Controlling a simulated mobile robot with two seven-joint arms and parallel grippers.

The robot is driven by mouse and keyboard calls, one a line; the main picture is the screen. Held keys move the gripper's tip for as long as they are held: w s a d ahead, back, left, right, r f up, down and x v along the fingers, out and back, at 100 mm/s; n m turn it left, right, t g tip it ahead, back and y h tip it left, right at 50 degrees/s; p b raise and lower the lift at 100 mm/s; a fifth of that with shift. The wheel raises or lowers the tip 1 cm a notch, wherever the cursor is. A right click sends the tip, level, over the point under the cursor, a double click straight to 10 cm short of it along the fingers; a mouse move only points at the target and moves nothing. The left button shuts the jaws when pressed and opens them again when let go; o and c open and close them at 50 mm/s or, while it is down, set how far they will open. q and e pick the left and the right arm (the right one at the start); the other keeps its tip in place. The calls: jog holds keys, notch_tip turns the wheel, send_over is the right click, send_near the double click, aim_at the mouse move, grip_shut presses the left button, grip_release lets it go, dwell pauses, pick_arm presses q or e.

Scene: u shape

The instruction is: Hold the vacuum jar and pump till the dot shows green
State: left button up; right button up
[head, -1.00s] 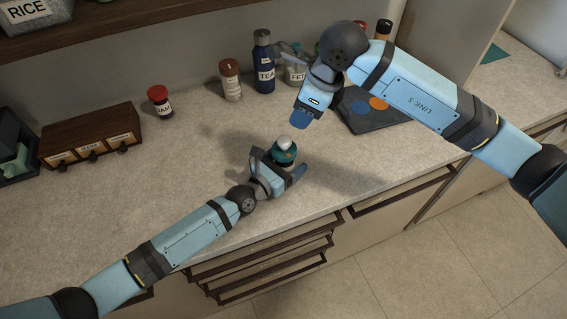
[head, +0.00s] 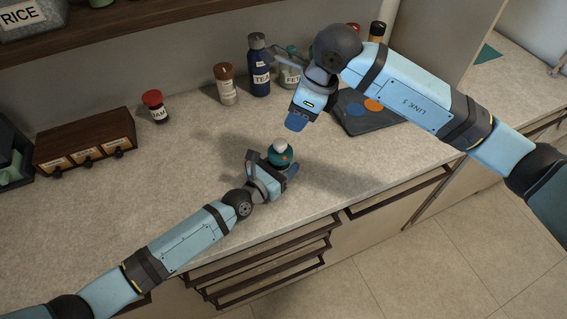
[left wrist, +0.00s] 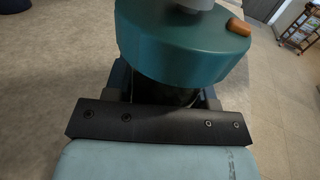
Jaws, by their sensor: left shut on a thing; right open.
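The vacuum jar (head: 281,156) has a teal lid and a pale pump knob on top. It stands upright near the counter's front edge. My left gripper (head: 271,167) is shut around it from the front. In the left wrist view the teal lid (left wrist: 180,50) fills the upper middle, with the grey knob (left wrist: 195,4) cut off at the top. The dot (left wrist: 238,27) on the lid is orange-brown, not green. The jar's lower body is mostly hidden behind the gripper. My right gripper (head: 289,90) is open and empty, above and beyond the jar.
Behind stand a JAM jar (head: 154,107), a brown-capped jar (head: 227,85), a blue TEA bottle (head: 259,68) and a FETA jar (head: 290,77). A small drawer box (head: 85,140) is at the left. A dark mat (head: 365,122) lies right. The counter (head: 170,175) left of the jar is clear.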

aim_at(280, 142)
jog(key=shift+o, duration=0.2)
jog(key=o, duration=0.3)
jog(key=shift+a, duration=0.1)
jog(key=shift+o, duration=0.3)
jog(key=a+m, duration=0.1)
jog(key=a+h, duration=0.1)
jog(key=a+m+h, duration=0.1)
jog(key=shift+w+r+m+g, duration=0.25)
jog(key=shift+m+g, duration=0.05)
jog(key=shift+g, duration=0.1)
jog(key=shift+m+h, duration=0.8)
jog(key=shift+h, duration=0.1)
jog(key=shift+w+a+f, duration=0.15)
jog(key=shift+f, duration=2.3)
jog(key=shift+w+a+f, duration=0.1)
jog(key=shift+a+f, duration=0.05)
jog(key=shift+f, duration=2.25)
jog(key=shift+c, duration=0.5)
jog(key=c, duration=0.8)
